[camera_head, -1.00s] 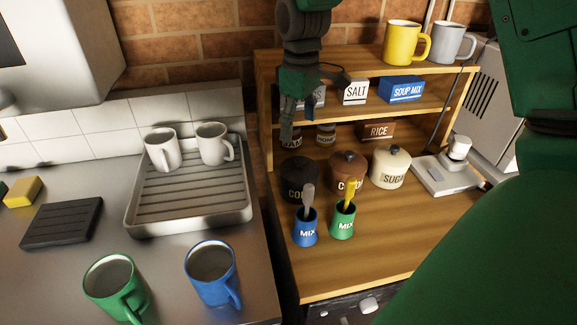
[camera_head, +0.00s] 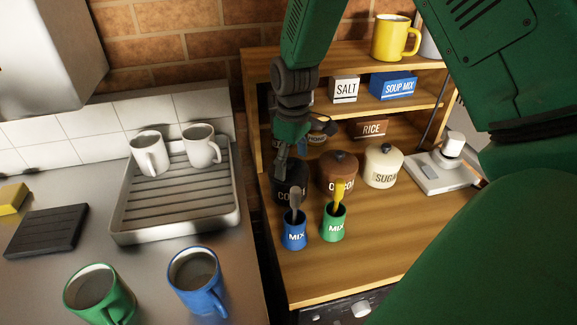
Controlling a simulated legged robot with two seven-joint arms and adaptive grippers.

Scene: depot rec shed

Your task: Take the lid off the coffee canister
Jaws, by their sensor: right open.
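The coffee canister (camera_head: 281,193) is the dark, nearly black one at the left end of the canister row on the wooden counter. Only the start of its label, "CO", shows. My right gripper (camera_head: 287,163) is open, pointing down at the top of this canister. Its fingers cover much of the lid, so I cannot tell whether they touch it. The lid appears to be on. My left gripper is not in view.
A brown cocoa canister (camera_head: 338,176) stands close on the right, then a cream sugar canister (camera_head: 382,168). A blue MIX cup (camera_head: 294,234) and a green MIX cup (camera_head: 333,227), each with a utensil, stand in front. A shelf (camera_head: 425,98) is behind.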

